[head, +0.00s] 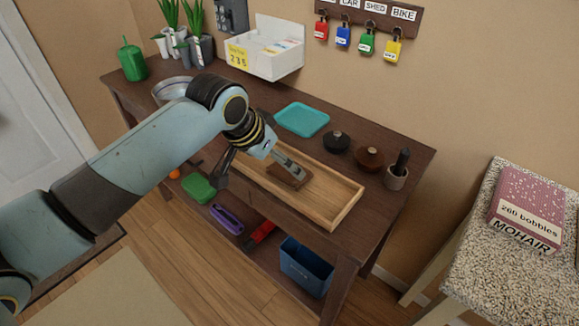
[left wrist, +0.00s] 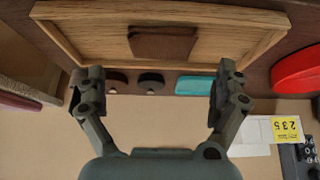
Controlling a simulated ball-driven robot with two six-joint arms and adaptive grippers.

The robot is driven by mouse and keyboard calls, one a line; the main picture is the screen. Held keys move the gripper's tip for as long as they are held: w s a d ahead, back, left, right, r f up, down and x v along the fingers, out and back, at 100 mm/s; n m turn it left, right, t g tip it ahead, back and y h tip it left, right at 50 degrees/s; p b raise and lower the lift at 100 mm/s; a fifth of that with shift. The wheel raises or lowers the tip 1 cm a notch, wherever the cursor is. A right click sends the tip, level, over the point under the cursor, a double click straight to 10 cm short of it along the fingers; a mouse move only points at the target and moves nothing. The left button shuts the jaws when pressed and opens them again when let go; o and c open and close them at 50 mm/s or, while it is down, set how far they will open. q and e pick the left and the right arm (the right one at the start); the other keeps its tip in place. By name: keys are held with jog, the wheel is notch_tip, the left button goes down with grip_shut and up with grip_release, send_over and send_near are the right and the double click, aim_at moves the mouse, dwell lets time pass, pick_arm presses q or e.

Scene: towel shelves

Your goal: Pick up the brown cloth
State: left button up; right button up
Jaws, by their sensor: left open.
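The brown cloth (head: 288,178) lies flat, as a small folded square, in the wooden tray (head: 345,212) on the dark table. It also shows in the left wrist view (left wrist: 162,42), at the top middle. My left gripper (head: 262,178) is over the tray at the cloth; one finger hides part of the cloth in the head view. In the left wrist view the left gripper (left wrist: 157,92) has its fingers wide apart, with nothing between them. The cloth lies beyond the fingertips. My right gripper is not in view.
A metal bowl (head: 172,90) is at the left. A blue bin (head: 306,266) sits on the lower shelf.

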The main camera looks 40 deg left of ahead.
pick_arm(q)
jog(key=x, duration=0.7)
jog(key=shift+w+f, duration=0.15)
jog(key=shift+w, duration=0.25)
jog(key=c, duration=0.6)
notch_tip(320, 180, up, 10)
jog(key=shift+o, duration=1.1)
jog(key=c, duration=0.5)
